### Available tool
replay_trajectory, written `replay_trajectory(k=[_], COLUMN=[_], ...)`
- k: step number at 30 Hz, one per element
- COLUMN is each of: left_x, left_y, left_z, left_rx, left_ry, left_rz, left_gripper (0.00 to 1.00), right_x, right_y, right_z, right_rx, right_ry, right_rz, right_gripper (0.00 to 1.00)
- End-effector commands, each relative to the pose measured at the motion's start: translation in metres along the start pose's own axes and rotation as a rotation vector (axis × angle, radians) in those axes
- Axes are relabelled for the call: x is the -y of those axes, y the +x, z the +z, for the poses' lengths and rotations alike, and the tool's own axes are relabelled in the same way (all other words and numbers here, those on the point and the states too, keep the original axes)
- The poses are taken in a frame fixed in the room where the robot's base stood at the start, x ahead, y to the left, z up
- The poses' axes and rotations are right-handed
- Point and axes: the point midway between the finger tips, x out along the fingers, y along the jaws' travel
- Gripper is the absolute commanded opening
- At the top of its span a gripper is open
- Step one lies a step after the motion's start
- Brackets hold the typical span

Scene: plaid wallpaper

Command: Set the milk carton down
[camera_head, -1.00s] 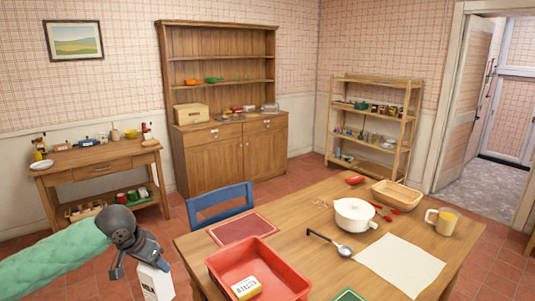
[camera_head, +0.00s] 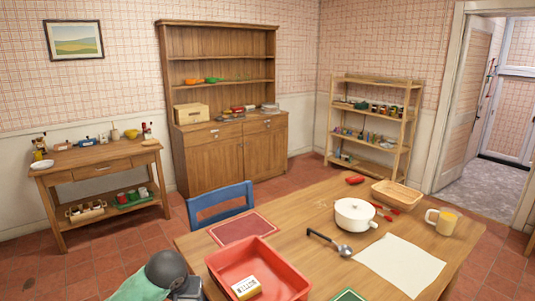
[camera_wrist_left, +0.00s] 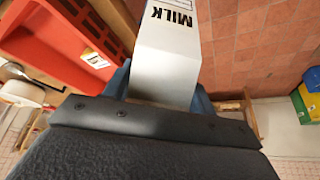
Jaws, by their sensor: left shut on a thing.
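The milk carton (camera_wrist_left: 168,55) is white with black MILK lettering and shows in the left wrist view between the blue fingers of my left gripper (camera_wrist_left: 160,92). The gripper is shut on it. In the head view my left gripper (camera_head: 186,289) is only partly in frame at the bottom, close to the table's near left edge, and the carton is out of sight there. In the wrist view the carton appears beside the table edge, with floor on its right; its height relative to the tabletop is unclear. My right gripper is not in view.
A red tray (camera_head: 214,268) with a small labelled box (camera_head: 246,287) in it stands on the wooden table (camera_head: 300,232) near my left gripper. A red mat (camera_head: 243,228), white pot (camera_head: 355,215), ladle (camera_head: 330,243), paper sheet (camera_head: 400,262) and mug (camera_head: 444,221) lie beyond. A blue chair (camera_head: 220,204) stands behind.

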Motion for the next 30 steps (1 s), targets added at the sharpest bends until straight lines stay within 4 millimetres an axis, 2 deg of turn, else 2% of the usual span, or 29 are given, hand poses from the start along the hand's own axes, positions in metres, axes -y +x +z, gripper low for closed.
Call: replay_trajectory(k=[3,9,25,28,30], left_x=[-0.011,-0.015,-0.015,-0.015,-0.016], left_y=[0.014,0.027,0.031,0.043,0.057], left_z=[0.024,0.045,0.051,0.059,0.069], left_rx=[0.003,0.0,0.0,0.002,0.005], left_ry=[0.005,0.008,0.006,0.005,0.003], left_rz=[0.002,0.002,0.003,0.004,0.005], left_gripper=[0.0,0.0,0.0,0.0,0.0], right_x=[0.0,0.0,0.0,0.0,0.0], right_y=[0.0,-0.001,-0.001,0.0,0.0], right_z=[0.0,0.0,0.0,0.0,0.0], right_rx=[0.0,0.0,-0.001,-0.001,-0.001], right_ry=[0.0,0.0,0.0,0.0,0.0], right_rz=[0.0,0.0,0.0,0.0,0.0], right_gripper=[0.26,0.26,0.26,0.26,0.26])
